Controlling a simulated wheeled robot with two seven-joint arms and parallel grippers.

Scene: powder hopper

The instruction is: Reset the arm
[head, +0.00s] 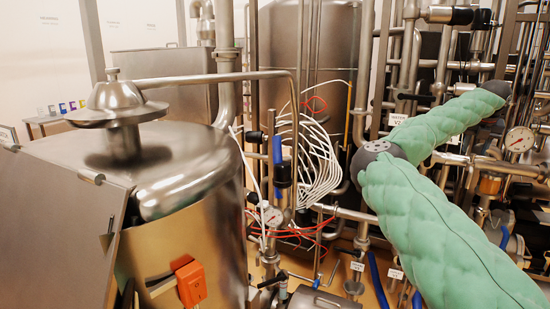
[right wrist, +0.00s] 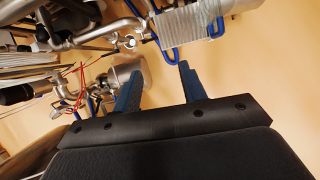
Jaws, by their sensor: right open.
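My right arm (head: 440,215), in a green padded sleeve, comes in from the lower right of the head view. It bends at a dark grey joint, and its second sleeved part runs up and right to a dark end among the pipes. I cannot make out the gripper's fingers there. In the right wrist view my right gripper (right wrist: 158,82) is open, its two blue fingers apart with nothing held between them. Tan floor and part of the pipework show beyond the fingers. My left gripper and left arm are not in view.
A large steel hopper vessel (head: 185,190) with a domed lid fitting (head: 117,98) and orange box (head: 190,283) stands left. Dense pipes, valves and a pressure gauge (head: 519,139) crowd the right arm. White and red cables (head: 318,165) hang centrally. A ridged metal block (right wrist: 190,22) lies beyond the fingertips.

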